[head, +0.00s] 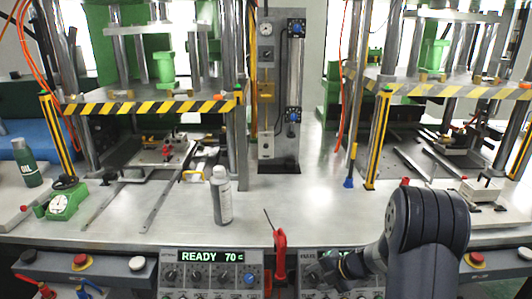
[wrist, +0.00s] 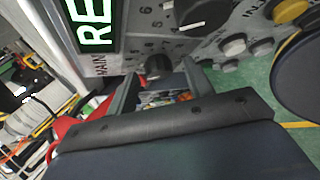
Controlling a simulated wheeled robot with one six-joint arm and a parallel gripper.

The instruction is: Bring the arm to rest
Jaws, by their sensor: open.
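My gripper (wrist: 160,88) is open in the wrist view, its two fingers spread in front of the control panel. A dark knob (wrist: 158,66) marked MAIN shows just beyond and between the fingertips; I cannot tell whether they touch it. Nothing is visibly held. In the head view my dark grey arm comes in from the lower right and bends left, with my gripper (head: 322,271) low in front of the right-hand control panel (head: 310,256). The arm hides most of that panel and its green display.
A left-hand panel (head: 212,272) reads READY 70 C. A red-handled tool (head: 280,255) stands between the panels, close to my gripper. Two presses with striped guards rise behind. A green gauge (head: 65,200) sits left.

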